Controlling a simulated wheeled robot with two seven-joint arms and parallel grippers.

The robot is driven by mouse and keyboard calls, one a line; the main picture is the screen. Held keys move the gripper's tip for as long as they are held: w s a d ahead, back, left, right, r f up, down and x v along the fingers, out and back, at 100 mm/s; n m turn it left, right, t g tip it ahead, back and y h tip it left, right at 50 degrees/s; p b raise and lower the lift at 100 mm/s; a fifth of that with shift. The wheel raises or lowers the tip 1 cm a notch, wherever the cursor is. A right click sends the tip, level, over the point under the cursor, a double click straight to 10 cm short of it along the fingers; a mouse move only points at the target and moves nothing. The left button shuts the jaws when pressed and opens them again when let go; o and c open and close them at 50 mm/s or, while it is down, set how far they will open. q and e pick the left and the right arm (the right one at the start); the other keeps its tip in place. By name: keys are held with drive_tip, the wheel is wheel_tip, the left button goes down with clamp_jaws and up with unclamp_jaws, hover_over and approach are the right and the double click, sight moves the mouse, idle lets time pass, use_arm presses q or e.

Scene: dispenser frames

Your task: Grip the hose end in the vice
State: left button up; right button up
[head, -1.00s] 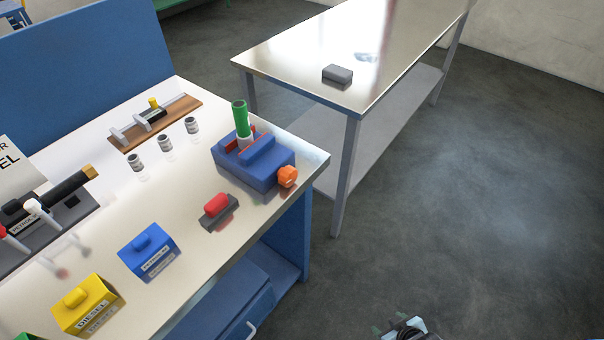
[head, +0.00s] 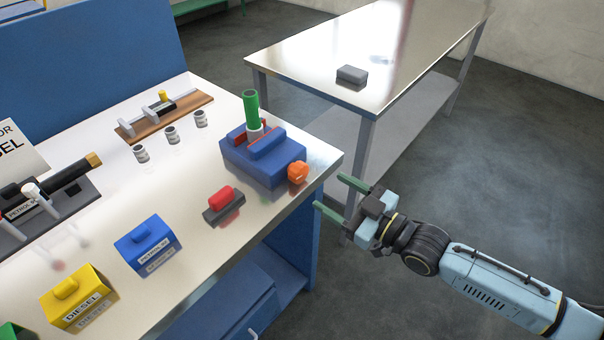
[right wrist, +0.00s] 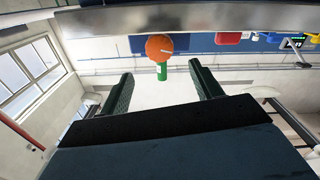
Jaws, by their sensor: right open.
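The blue vice (head: 262,157) stands near the right corner of the metal-topped bench, with an orange knob (head: 298,172) on its right end. A green hose end (head: 251,108) stands upright above a white collar at the vice's jaws. Whether the jaws press on it I cannot tell. My right gripper (head: 333,192) is open and empty, just off the bench's right edge, to the right of and below the knob. In the right wrist view the orange knob (right wrist: 159,46) and green hose (right wrist: 162,72) show between the fingers, some way off. My left gripper is not in view.
A red-topped block (head: 222,203), a blue box (head: 147,246) and a yellow DIESEL box (head: 75,299) sit along the bench's front. Several small silver fittings (head: 171,135) stand behind. A second metal table (head: 300,68) with a grey block (head: 352,75) is at the back.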

sight(303, 174)
drive_tip(key=x, duration=0.8)
drive_tip(key=shift+f+b, duration=0.1)
drive_tip(key=shift+b, duration=0.3)
drive_tip(key=shift+w+a, duration=0.45)
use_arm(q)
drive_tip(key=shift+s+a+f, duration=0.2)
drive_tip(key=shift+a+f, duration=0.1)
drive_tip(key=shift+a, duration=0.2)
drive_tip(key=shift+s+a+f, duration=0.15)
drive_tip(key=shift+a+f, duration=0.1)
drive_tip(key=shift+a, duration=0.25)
use_arm(e)
drive_tip(key=shift+c, duration=0.4)
